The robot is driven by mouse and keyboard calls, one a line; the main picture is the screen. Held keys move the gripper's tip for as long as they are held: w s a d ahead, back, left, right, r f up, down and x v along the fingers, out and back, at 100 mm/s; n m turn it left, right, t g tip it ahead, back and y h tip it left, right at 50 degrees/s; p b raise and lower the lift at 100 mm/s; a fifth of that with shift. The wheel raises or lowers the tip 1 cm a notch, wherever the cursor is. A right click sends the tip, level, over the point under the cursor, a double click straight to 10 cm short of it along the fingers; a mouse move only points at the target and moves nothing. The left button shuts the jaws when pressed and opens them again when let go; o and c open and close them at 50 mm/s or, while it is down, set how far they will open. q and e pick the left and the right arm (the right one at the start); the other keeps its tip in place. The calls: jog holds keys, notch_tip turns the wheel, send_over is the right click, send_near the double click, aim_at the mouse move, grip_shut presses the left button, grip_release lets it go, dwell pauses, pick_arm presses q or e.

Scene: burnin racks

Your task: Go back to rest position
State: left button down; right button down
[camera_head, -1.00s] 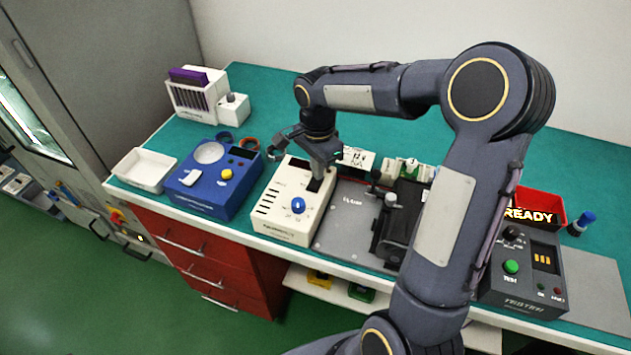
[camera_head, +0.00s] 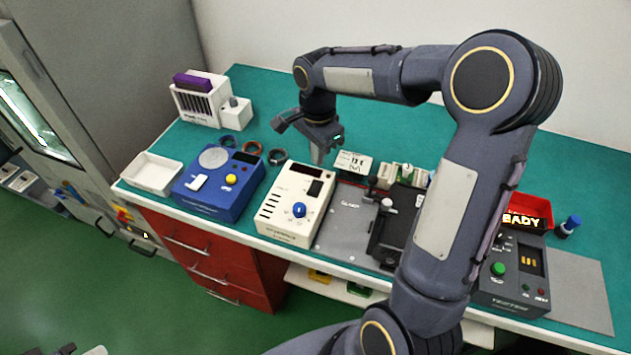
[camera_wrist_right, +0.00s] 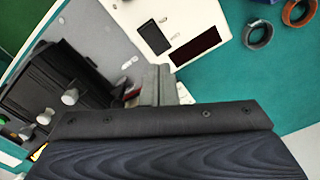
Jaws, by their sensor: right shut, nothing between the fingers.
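My right gripper (camera_head: 320,155) hangs from the bent right arm, pointing down over the green bench behind the white instrument box (camera_head: 295,205). In the right wrist view its fingers (camera_wrist_right: 156,85) are together, with nothing seen between them. It is apart from the white box and from the small display card (camera_head: 353,163) beside it. Small grey and dark parts (camera_head: 90,351) at the bottom left edge of the head view may belong to my left gripper; too little shows to tell its state.
A blue device (camera_head: 210,200), white tray (camera_head: 150,178) and white rack (camera_head: 197,105) stand left. A grey plate with a black fixture (camera_head: 395,225) lies right of the white box. A tester (camera_head: 515,280) and red bin (camera_head: 535,208) stand far right. Several rings lie behind the blue device.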

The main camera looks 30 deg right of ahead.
jog(key=shift+r, duration=0.1)
dwell(0.4)
jog(key=s+a+r+n+t+y, duration=0.2)
jog(key=s+n, duration=0.5)
jog(key=s, duration=0.4)
jog(key=s+a+r+n+t+y, duration=0.1)
jog(key=s+a+n, duration=0.4)
jog(key=s, duration=0.6)
jog(key=r+n+t, duration=0.1)
jog(key=n+t, duration=0.1)
jog(key=shift+a+t+y, duration=0.15)
jog(key=shift+t+y, duration=0.15)
jog(key=shift+y, duration=0.1)
jog(key=shift+s+r, duration=0.1)
jog(key=shift+s, duration=0.05)
